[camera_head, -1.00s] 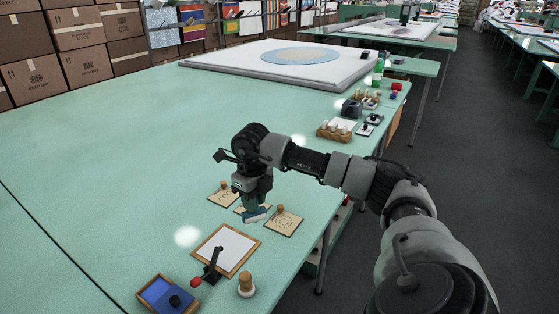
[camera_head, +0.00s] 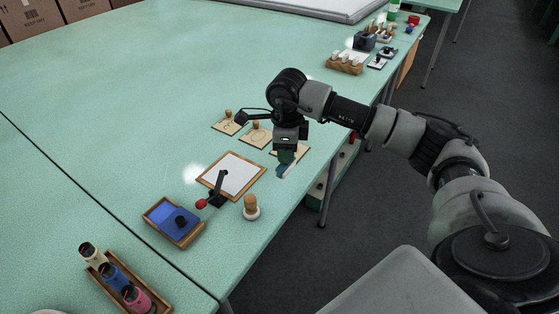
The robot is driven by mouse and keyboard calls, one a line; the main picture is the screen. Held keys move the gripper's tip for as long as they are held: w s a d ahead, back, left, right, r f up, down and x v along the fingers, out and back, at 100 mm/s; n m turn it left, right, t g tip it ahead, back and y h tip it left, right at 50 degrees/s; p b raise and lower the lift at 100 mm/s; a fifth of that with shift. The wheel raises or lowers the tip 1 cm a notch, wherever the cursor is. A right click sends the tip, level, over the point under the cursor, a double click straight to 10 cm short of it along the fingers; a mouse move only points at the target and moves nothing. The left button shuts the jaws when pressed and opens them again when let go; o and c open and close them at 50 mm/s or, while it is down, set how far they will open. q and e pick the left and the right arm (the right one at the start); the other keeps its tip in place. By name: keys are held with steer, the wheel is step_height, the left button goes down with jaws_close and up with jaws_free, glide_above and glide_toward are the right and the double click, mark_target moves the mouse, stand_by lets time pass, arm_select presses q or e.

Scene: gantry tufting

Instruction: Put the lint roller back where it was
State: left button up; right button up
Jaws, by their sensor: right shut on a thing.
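My right gripper (camera_head: 287,157) reaches in from the right and is shut on a small teal and pale thing, seemingly the lint roller (camera_head: 284,171). It is held low near the table's front edge, pointing down. Whether it touches the table (camera_head: 140,120) is unclear. Behind it is a square wooden plate (camera_head: 301,151), partly hidden by the gripper. Two more wooden plates with knobs, a middle one (camera_head: 247,140) and a left one (camera_head: 219,127), lie to its left. My left gripper is out of view.
A wooden-knobbed stamp (camera_head: 250,203), a blue pad tray (camera_head: 166,213) and a bottle rack (camera_head: 160,304) stand nearer.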

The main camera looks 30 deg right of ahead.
steer(key=shift+w+a+f+p, duration=0.15)
steer(key=shift+w+f, duration=0.15)
steer(key=shift+f, duration=0.6)
steer(key=shift+w+a+f+p, duration=0.15)
steer(key=shift+w+f, duration=0.15)
steer(key=shift+f, duration=0.6)
steer(key=shift+w+a+f+p, duration=0.15)
steer(key=shift+w+f, duration=0.15)
steer(key=shift+f, duration=0.6)
steer(key=shift+f+b, duration=0.2)
steer(key=shift+b, duration=0.1)
steer(key=o, duration=0.9)
steer(key=shift+r, duration=0.1)
step_height(320, 180, up, 12)
steer(key=shift+r+b, duration=0.15)
steer(key=shift+b, duration=0.25)
